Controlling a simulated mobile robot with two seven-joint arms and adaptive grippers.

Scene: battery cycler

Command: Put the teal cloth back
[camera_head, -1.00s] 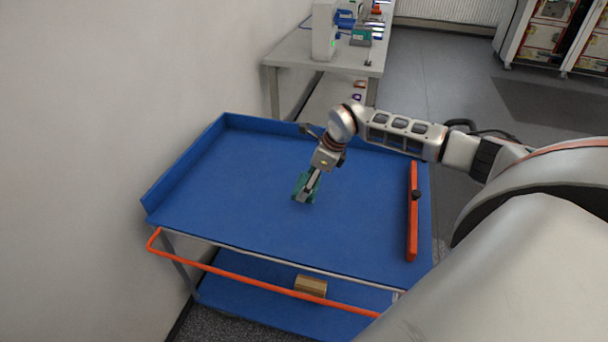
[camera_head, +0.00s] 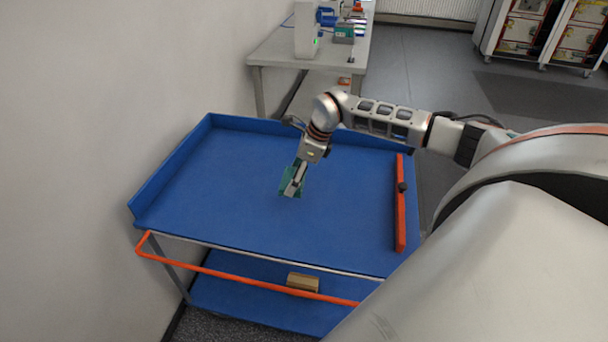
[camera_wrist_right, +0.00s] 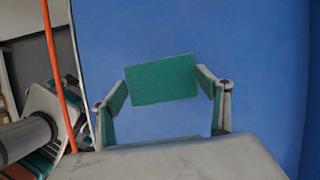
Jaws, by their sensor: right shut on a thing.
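The teal cloth (camera_head: 286,182) is a small green-teal piece at my right gripper (camera_head: 296,180), over the middle of the blue cart top. My right gripper is shut on the cloth. In the right wrist view the cloth (camera_wrist_right: 162,79) shows as a flat rectangle between the fingers of the right gripper (camera_wrist_right: 161,92), with teal also along both fingers. The blue surface fills the background there. I cannot tell whether the cloth touches the cart top or hangs just above it. My left gripper is not in view.
The blue cart (camera_head: 225,205) has a raised rim at left and back, an orange handle (camera_head: 240,276) in front and a red bar (camera_head: 400,205) at right. A brown box (camera_head: 303,282) lies on its lower shelf. A grey table (camera_head: 275,48) with equipment stands behind. The cart top is otherwise clear.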

